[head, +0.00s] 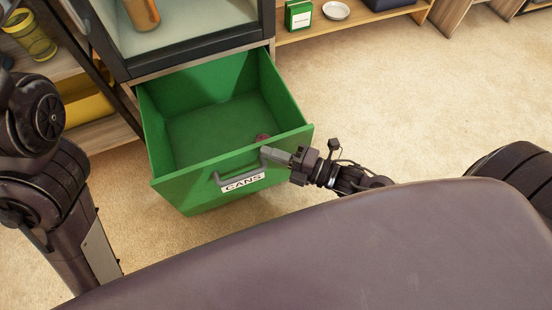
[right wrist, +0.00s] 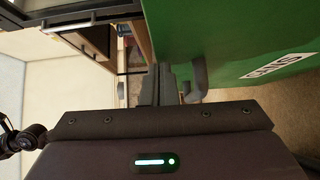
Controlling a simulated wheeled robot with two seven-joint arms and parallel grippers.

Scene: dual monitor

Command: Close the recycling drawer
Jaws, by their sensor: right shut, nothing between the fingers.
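The green drawer (head: 165,172) is pulled well out of its dark-framed cabinet (head: 195,68). Its front carries a white "CANS" label (head: 243,183) and a grey bar handle (head: 217,180). My right gripper (head: 268,153) is shut and empty, its tips at the right end of the handle; I cannot tell whether they touch it. In the right wrist view the shut fingers (right wrist: 157,86) are beside the handle (right wrist: 200,76) and the green drawer front (right wrist: 235,40). My left arm shows at the left of the head view, but its gripper is not visible.
A small reddish thing (head: 262,138) shows near the drawer's front rim. A shelf (head: 345,24) with a green box (head: 298,14) and a white bowl (head: 336,10) stands at the back. A yellow bin (head: 88,108) sits at left. Carpet (head: 420,110) at right is clear.

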